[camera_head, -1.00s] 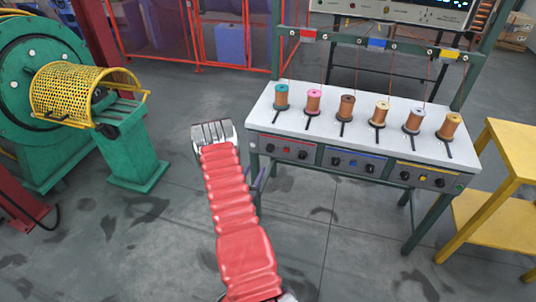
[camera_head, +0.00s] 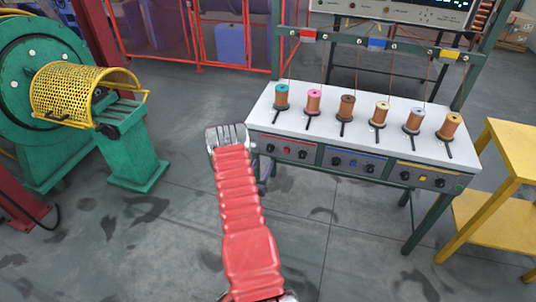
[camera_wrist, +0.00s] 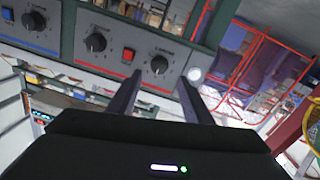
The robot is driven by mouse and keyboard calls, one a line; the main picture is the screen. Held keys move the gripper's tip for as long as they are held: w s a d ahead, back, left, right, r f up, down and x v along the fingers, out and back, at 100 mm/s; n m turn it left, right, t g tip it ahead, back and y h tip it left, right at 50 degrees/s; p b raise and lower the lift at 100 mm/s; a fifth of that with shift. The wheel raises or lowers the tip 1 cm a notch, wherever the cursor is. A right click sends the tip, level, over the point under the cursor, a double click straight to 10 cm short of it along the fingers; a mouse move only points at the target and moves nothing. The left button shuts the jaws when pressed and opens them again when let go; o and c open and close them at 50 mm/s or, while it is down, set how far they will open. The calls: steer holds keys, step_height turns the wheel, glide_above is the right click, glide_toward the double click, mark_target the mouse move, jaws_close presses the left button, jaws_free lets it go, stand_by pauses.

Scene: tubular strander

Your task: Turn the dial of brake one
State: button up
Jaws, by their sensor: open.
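The red-striped panel (camera_head: 287,150) is at the left end of the bench front in the head view. It carries two black dials with a red button between them. Its left dial (camera_head: 269,148) lies just right of my gripper (camera_head: 227,133). In the wrist view the panel is tilted, and one black dial (camera_wrist: 160,65) shows just beyond and between the fingertips of my gripper (camera_wrist: 160,80). The other black dial (camera_wrist: 96,42) and the red button (camera_wrist: 128,55) are left of it. My gripper is open and empty, apart from the dial. No label is readable as brake one.
The blue panel (camera_head: 353,162) and yellow panel (camera_head: 428,176) continue along the bench front. Several spools stand on the white bench top (camera_head: 300,115). A green machine with a yellow cage (camera_head: 72,92) is left, and a yellow table (camera_head: 512,140) right. Floor between is clear.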

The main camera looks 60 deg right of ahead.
mark_target(269, 150)
steer(key=d, duration=0.5)
steer(key=w+d, duration=0.1)
steer(key=d, duration=0.2)
steer(key=shift+d, duration=0.35)
steer(key=shift+c, duration=0.3)
steer(key=c, duration=1)
